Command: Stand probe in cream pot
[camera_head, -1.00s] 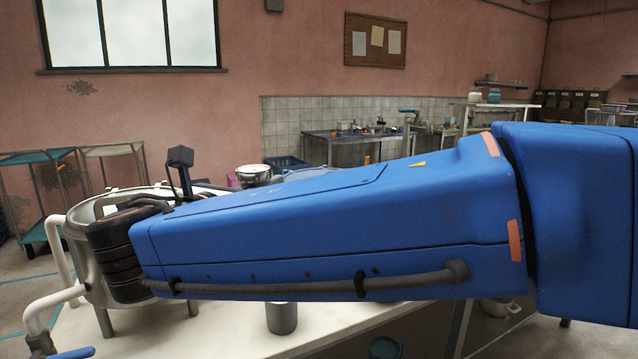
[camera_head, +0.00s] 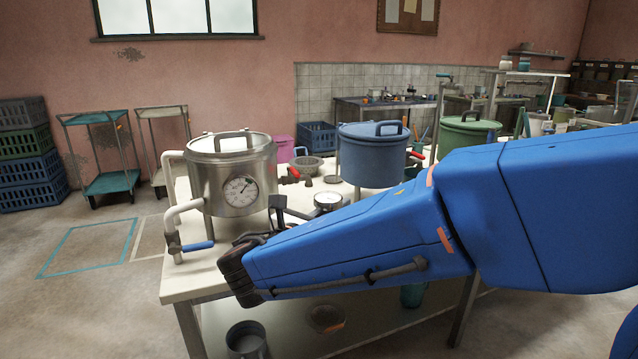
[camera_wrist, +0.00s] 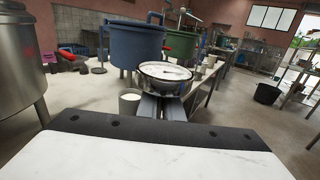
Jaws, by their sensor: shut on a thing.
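My gripper (camera_wrist: 162,106) is shut on the probe, which has a round white dial (camera_wrist: 166,71) with a dark rim. The dial faces up just beyond the fingertips, and the probe's stem is hidden. A small pale grey pot with white inside (camera_wrist: 130,102) stands on the white table, just left of the fingers and apart from the probe in the wrist picture. No other cream-coloured pot is clear, so I cannot tell for certain that this is the cream pot.
A steel pot with a gauge (camera_head: 236,178) stands at the table's left, beside white pipes. A blue lidded pot (camera_head: 373,155) and a green one (camera_head: 466,135) stand behind my arm. Small cups line the table beyond the probe. The white tabletop (camera_wrist: 85,85) has clear room at left.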

